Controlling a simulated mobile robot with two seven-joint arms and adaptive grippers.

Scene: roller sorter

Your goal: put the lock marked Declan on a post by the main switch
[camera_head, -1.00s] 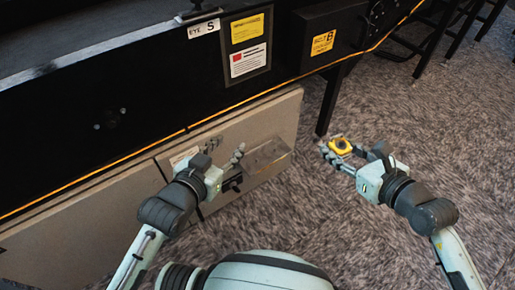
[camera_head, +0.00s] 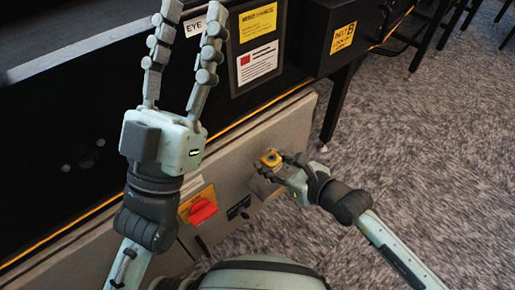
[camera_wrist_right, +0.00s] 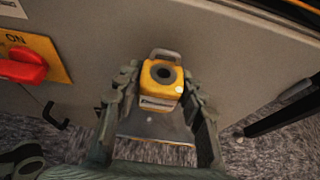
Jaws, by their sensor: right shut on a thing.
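The yellow lock (camera_head: 270,158) is between the fingers of my right gripper (camera_head: 277,164), which is shut on it in front of the beige cabinet. In the right wrist view the lock (camera_wrist_right: 161,78) shows a grey shackle pointing up, a dark round centre and a pale label too small to read. The main switch, a red knob on a yellow plate (camera_head: 202,208), is on the cabinet to the left of the lock; it also shows in the right wrist view (camera_wrist_right: 22,65). My left gripper (camera_head: 192,14) is raised, open and empty. I cannot clearly make out a post.
A small black handle (camera_head: 238,207) is on the cabinet right of the switch. A grey metal plate (camera_wrist_right: 150,125) is below the lock. The black machine (camera_head: 60,125) with signs overhangs the cabinet (camera_head: 285,125).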

